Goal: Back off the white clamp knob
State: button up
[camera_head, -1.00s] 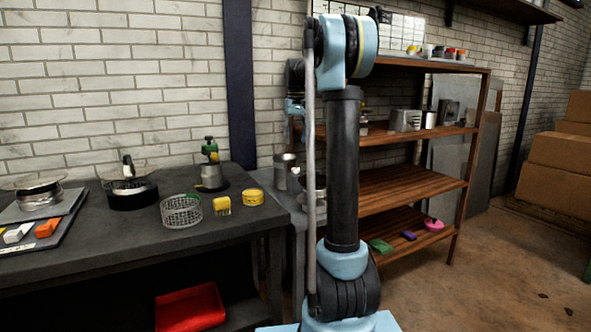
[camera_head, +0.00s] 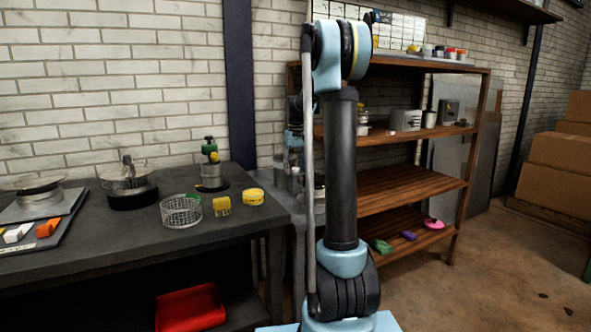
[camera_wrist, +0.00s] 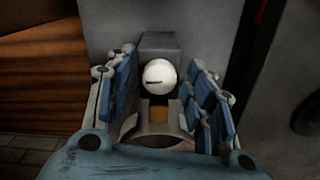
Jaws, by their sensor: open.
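The white clamp knob (camera_wrist: 160,76) shows in the wrist view as a round white ball with a short dark slot across its face. It sits in front of a grey block (camera_wrist: 160,43). My gripper (camera_wrist: 163,88) is open, with one blue-padded finger on each side of the knob. Gaps show between the knob and both fingers, and no contact is visible. A small yellow-brown patch and a grey curved piece show below the knob. In the head view my arm hides the knob and the gripper's fingers.
A dark workbench (camera_head: 110,235) with a wire basket (camera_head: 181,211) and yellow tins stands at left in the head view. A wooden shelf unit (camera_head: 410,187) stands behind my arm. Brown boxes (camera_head: 562,160) are at right. A red strip edges the wrist view's upper right.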

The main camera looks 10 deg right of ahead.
jog(key=c, duration=1.1)
jog(key=shift+o, duration=0.2)
jog(key=shift+d+n, duration=0.15)
jog(key=shift+n, duration=2.95)
jog(key=o, duration=1.1)
jog(key=shift+c, duration=0.2)
